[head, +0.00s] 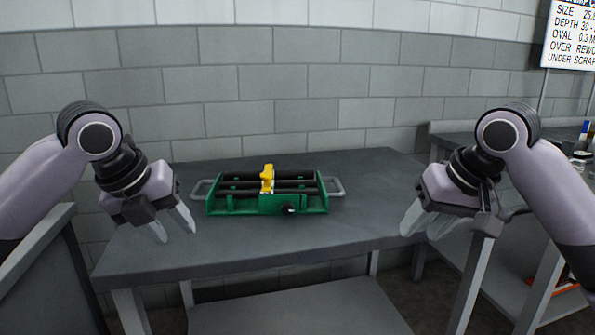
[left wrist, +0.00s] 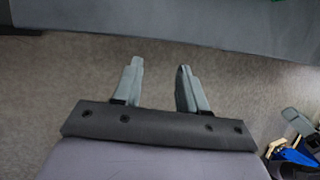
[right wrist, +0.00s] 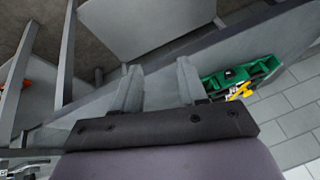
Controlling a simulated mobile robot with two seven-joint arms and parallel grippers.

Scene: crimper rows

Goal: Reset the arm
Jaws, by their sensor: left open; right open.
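My left gripper (head: 176,228) is open and empty, above the left front part of the table. In the left wrist view its two fingers (left wrist: 158,85) are apart with only floor beyond them. My right gripper (head: 419,225) is open and empty, near the table's right front edge. In the right wrist view its fingers (right wrist: 158,88) are apart with nothing between them. Neither gripper touches anything.
A green crimper fixture (head: 225,206) with dark bars, a yellow part (head: 267,178) and grey side handles stands mid-table (head: 370,215). A second bench (head: 520,200) is at right, with a sign (head: 573,35) above. Bare tabletop surrounds the fixture.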

